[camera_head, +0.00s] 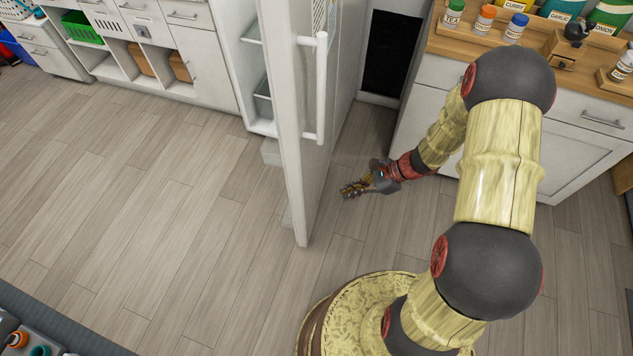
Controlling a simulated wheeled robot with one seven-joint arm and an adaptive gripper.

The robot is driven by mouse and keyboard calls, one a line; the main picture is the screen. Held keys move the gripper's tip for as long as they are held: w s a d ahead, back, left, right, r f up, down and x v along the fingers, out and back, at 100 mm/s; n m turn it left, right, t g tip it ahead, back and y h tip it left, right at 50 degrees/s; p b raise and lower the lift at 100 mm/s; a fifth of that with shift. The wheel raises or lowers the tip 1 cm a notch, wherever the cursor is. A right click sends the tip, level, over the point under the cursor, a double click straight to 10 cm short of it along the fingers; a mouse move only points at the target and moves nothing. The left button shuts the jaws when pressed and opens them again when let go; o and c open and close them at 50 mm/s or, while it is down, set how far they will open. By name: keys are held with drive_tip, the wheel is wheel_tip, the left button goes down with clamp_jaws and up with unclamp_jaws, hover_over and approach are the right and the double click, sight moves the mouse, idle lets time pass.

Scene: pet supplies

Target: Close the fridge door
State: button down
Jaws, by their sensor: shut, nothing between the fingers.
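The white fridge door (304,175) stands open, swung out toward me, with its edge facing the camera. Its long vertical handle (321,90) is on the right side, the door's outer face. The fridge interior (259,85) shows to the left of the door, with shelves and a bin partly visible. My gripper (346,191) is to the right of the door, low and near its outer face, below the handle. It is shut and empty. A small gap seems to lie between the fingertips and the door; contact cannot be told for sure.
A wooden counter (440,42) with spice jars stands over white cabinets (585,135) on the right, close to my arm. White cabinets with cubbies (205,65) line the back left. The floor (150,200) left of the door is clear. A dark surface edge (60,325) is at bottom left.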

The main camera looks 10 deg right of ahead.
drive_tip(key=w+d+r+m+t, duration=0.1)
drive_tip(key=w+m+t, duration=0.1)
drive_tip(key=w, duration=0.3)
drive_tip(key=m+b, duration=0.1)
drive_tip(key=b, duration=0.3)
approach(306, 184)
wheel_tip(306, 184, down, 2)
drive_tip(key=shift+w+a+f+b, duration=0.1)
drive_tip(key=shift+w+a+b, duration=0.2)
drive_tip(key=shift+a, duration=0.5)
drive_tip(key=shift+w+a+f+b, duration=0.1)
drive_tip(key=shift+w+a+b, duration=0.15)
drive_tip(key=shift+a, duration=0.55)
